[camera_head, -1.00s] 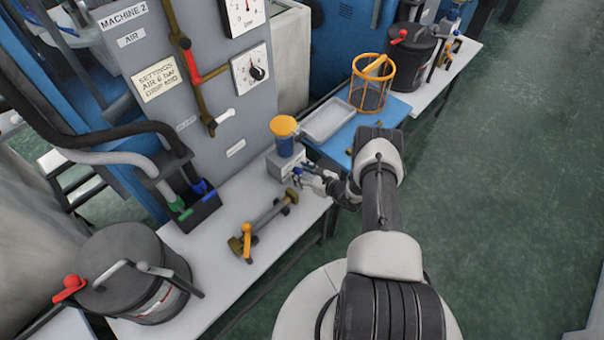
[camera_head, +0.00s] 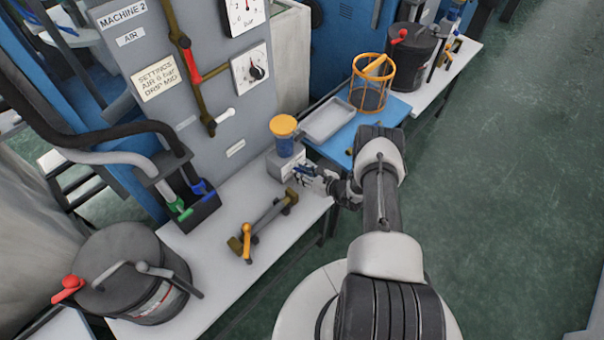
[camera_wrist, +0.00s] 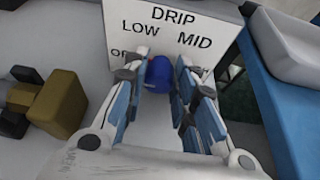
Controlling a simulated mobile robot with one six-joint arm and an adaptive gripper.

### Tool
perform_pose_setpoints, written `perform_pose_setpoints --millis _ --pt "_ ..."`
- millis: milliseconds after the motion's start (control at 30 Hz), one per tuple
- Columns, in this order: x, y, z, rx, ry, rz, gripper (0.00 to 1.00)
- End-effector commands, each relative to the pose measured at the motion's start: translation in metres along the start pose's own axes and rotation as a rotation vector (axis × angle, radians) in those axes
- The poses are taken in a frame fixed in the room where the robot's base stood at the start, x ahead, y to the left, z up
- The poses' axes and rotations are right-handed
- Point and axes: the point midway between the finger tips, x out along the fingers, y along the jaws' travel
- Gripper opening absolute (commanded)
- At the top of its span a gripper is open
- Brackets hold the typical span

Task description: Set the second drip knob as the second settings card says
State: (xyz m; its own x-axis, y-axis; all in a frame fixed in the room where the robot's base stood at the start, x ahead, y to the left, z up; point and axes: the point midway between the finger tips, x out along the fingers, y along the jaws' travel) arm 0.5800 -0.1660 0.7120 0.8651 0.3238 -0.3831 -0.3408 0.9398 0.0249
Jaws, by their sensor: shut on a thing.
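The settings card (camera_head: 158,78) on the grey MACHINE 2 panel reads AIR 6 bar, DRIP MID. A drip unit with a light box (camera_head: 284,164), blue bowl and yellow cap stands on the white bench. In the wrist view its face plate (camera_wrist: 190,17) reads DRIP, LOW and MID, with a partly covered mark at lower left. The blue drip knob (camera_wrist: 158,73) sits below the words. My gripper (camera_wrist: 158,82) is shut on the knob, one finger on each side. It also shows at the box in the head view (camera_head: 306,174). I cannot tell which mark the knob points to.
A brass-ended bar with an orange handle (camera_head: 247,240) lies left of my gripper. A black drum (camera_head: 120,265) stands front left. A pale tray (camera_head: 328,119) and an orange basket (camera_head: 371,85) are on the blue surface at right. Open floor lies further right.

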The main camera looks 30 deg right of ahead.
Motion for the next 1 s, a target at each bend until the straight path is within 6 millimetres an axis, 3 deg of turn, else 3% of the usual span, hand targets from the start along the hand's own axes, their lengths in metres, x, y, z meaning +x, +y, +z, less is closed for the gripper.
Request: perform_pose_setpoints --millis 367,1000 --pt "0.0024 -0.0042 -0.0051 0.207 -0.002 0.087 0.01" --pt "0.0022 -0.0087 -0.0059 0.766 0.000 0.320 0.01"
